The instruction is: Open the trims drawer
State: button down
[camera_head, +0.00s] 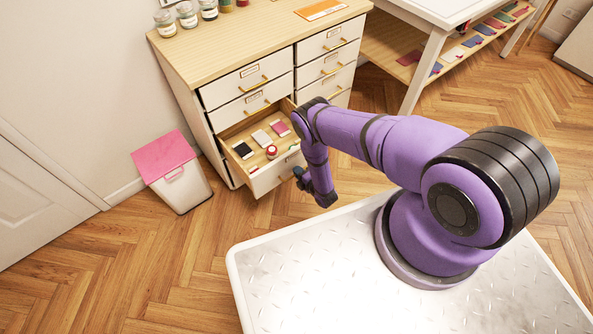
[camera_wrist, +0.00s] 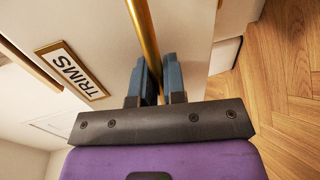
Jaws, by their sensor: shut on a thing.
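The brass bar handle (camera_wrist: 144,38) stands out from that front. My gripper (camera_wrist: 157,80) is shut on the handle, one finger on each side of it. In the head view my arm hides the right part of the drawer front.
The cabinet top (camera_head: 240,40) holds several jars and an orange-edged card. The other drawers look closed. A white bin with a pink lid (camera_head: 165,158) stands on the floor left of the drawer. A table with a low shelf (camera_head: 400,55) is at the upper right. Wood floor is clear in front.

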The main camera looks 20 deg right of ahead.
jog(key=c, duration=1.2)
grip_release()
jog(key=v, duration=1.1)
